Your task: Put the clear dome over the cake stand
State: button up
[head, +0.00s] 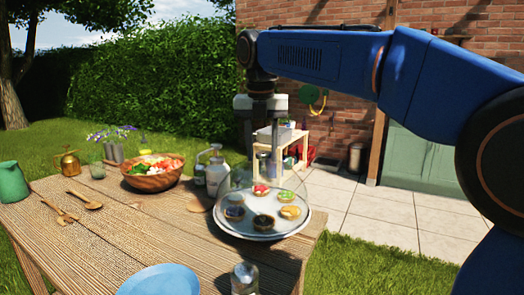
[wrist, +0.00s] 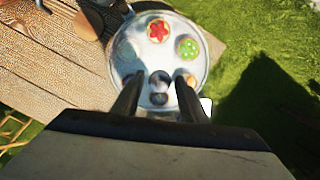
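The cake stand (head: 262,236) is a pale round plate near the table's right end, bearing several small tarts. It also shows in the wrist view (wrist: 118,62). A faint clear dome (head: 233,182) shows around and above the tarts in the head view. Its outline is hard to see, and I cannot tell whether its rim sits evenly on the plate. My gripper (head: 261,165) points down above the stand. In the wrist view my gripper (wrist: 159,80) has its fingers apart, with small dark round shapes visible between them; I see no contact.
A wooden salad bowl (head: 153,177), bottles (head: 216,172) and a wooden spoon (head: 84,202) are on the table. A blue plate (head: 160,281) and a glass jar (head: 245,279) are at the near edge. Grass lies beyond the table's right edge.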

jog(key=shift+o, duration=0.2)
notch_tip(320, 180, up, 17)
jog(key=s, duration=0.2)
jog(key=shift+s+a, duration=0.25)
jog(key=shift+s, duration=0.05)
dwell(0.3)
jog(key=shift+r, duration=0.1)
